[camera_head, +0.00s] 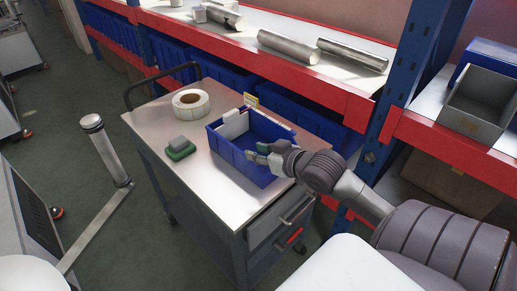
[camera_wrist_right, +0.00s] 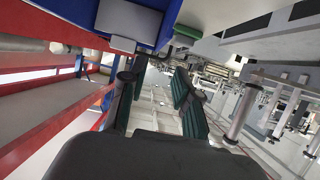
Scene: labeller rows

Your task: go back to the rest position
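My right gripper (camera_head: 260,152) is at the front rim of the blue bin (camera_head: 234,158), on the steel-topped trolley (camera_head: 205,185). In the right wrist view its two green-padded fingers (camera_wrist_right: 156,105) stand apart with nothing between them. I cannot tell from the head view whether the gripper touches the bin. A white item (camera_head: 234,124) is inside the bin at its far left. My left gripper is not in view.
A label roll (camera_head: 190,103) and a green-and-grey object (camera_head: 181,148) are on the trolley top. A red-and-blue rack (camera_head: 345,100) with metal pieces stands behind it. A grey bin (camera_head: 480,103) is on the right shelf. A metal post (camera_head: 107,150) stands left of the trolley.

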